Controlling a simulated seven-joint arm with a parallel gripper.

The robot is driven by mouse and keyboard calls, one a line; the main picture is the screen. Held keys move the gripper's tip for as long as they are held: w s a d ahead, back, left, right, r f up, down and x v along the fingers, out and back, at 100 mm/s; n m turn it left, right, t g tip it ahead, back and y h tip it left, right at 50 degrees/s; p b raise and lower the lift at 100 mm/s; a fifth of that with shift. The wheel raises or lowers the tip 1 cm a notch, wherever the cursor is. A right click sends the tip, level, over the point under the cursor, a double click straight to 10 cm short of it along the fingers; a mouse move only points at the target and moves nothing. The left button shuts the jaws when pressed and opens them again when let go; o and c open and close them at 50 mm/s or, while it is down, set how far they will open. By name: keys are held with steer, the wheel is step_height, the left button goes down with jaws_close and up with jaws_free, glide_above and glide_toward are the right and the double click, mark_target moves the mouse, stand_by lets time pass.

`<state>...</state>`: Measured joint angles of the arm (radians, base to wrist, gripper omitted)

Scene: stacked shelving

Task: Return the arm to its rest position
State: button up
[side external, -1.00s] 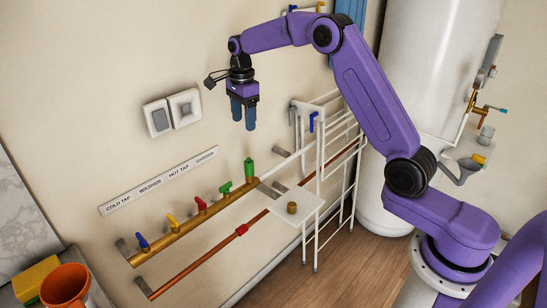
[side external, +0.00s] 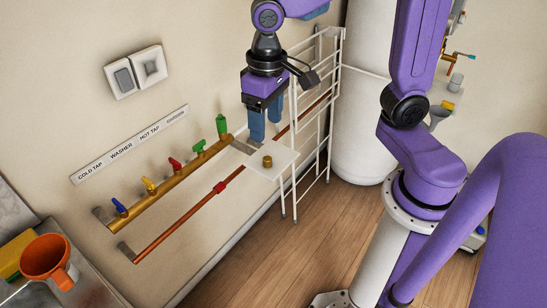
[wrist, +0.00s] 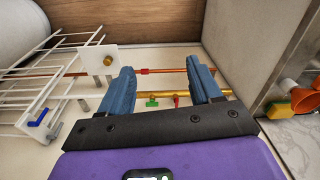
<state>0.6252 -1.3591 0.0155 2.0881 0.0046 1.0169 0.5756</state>
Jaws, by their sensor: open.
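My purple arm hangs its gripper (side external: 265,128) pointing down in the side view, in front of the wall. Its two blue fingers are apart, with nothing between them. The fingertips appear close to the white plate (side external: 282,160) with a brass knob (side external: 267,161); I cannot tell the exact gap. In the wrist view the open gripper (wrist: 160,75) shows a finger at each side, with the pipes and valves beyond. My upper wrist is cut off by the top of the side view.
A brass pipe (side external: 160,193) carries several coloured valves, below a label strip (side external: 130,145). A copper pipe (side external: 180,217) runs beneath. A white wire rack (side external: 318,120) stands by the plate. The wooden floor (side external: 300,250) is clear.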

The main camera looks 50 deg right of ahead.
steer(key=s+d+f+n, duration=0.1)
steer(key=s+d+n, duration=0.1)
steer(key=s+n, duration=0.3)
steer(key=s+d+f+n, duration=0.1)
steer(key=s+d+n, duration=0.2)
steer(key=s, duration=0.7)
steer(key=n, duration=0.2)
steer(key=shift+s+d+f+n, duration=0.15)
steer(key=shift+d+f+n, duration=0.2)
steer(key=shift+f+n, duration=0.05)
steer(key=c, duration=0.7)
steer(key=shift+w+a+r, duration=0.1)
steer(key=shift+w+a, duration=0.15)
steer(key=shift+w, duration=0.15)
steer(key=c, duration=0.5)
steer(key=w+a+r, duration=0.1)
steer(key=w+a, duration=0.3)
steer(key=w, duration=0.6)
steer(key=shift+a+m, duration=0.15)
steer(key=shift+m, duration=0.15)
steer(key=m, duration=0.1)
glide_toward(221, 118)
steer(key=shift+w+a, duration=0.1)
steer(key=shift+w, duration=0.1)
steer(key=shift+f, duration=3.3)
